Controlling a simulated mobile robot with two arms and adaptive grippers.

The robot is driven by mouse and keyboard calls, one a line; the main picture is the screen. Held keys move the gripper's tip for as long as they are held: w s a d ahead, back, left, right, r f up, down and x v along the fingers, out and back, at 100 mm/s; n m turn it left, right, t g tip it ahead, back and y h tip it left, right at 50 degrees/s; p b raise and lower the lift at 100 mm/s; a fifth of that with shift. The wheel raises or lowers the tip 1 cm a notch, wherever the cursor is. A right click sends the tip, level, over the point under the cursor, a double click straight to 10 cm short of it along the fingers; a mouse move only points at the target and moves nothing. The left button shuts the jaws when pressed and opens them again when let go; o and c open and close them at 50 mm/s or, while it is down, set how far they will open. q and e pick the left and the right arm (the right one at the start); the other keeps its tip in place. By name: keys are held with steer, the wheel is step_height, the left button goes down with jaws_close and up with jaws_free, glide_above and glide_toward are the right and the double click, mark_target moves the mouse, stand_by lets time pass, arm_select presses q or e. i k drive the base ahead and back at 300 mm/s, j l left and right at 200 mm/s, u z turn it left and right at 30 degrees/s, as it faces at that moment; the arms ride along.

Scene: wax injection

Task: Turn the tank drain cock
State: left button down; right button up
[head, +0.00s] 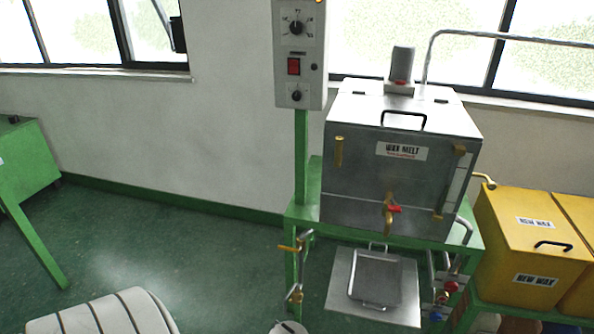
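The wax melt tank (350,190) is a grey metal box with a lid and a "WAX MELT" label, standing on a green frame. A brass cock (388,218) with a short red handle (395,209) sits low on the middle of its front face; its spout points down. The red handle appears to point to the right. A metal tray (340,300) holding a shallow pan (376,277) lies below the cock.
A control box (300,80) on a green post stands left of the tank. Brass valves (290,248) are on the frame's left side; red (451,287) and blue knobs are at its right. Yellow "NEW WAX" bins (525,250) stand right.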

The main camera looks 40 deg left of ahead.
mark_target(281, 248)
steer(key=u, duration=1.5)
